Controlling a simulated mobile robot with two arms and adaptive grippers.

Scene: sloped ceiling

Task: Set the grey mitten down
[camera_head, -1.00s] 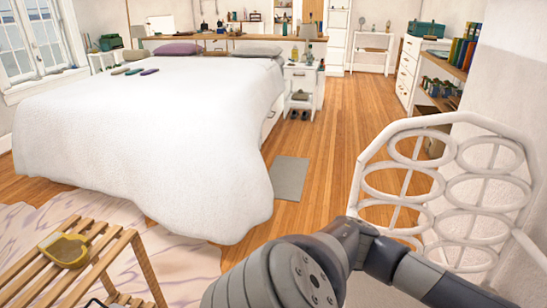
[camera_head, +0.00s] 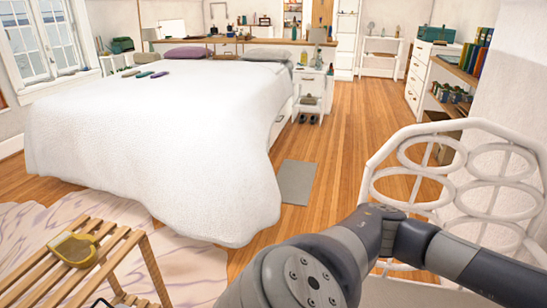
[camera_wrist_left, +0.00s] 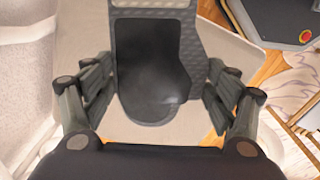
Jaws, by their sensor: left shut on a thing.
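The grey mitten (camera_wrist_left: 150,75) fills the middle of the left wrist view, a dark flat shape with a textured cuff and a tan band at the top. My left gripper (camera_wrist_left: 155,90) has its fingers on both sides of the mitten and is shut on it. The mitten hangs over a pale flat surface (camera_wrist_left: 210,125); whether it touches that surface I cannot tell. In the head view a grey arm link of mine crosses the lower right, and neither gripper nor the grey mitten shows there.
A white ring-patterned chair back or rack (camera_head: 447,160) stands at the right, beside the arm. A slatted wooden bench (camera_head: 108,262) at lower left carries a yellow-rimmed item (camera_head: 73,249). A large white bed (camera_head: 160,140) fills the left.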

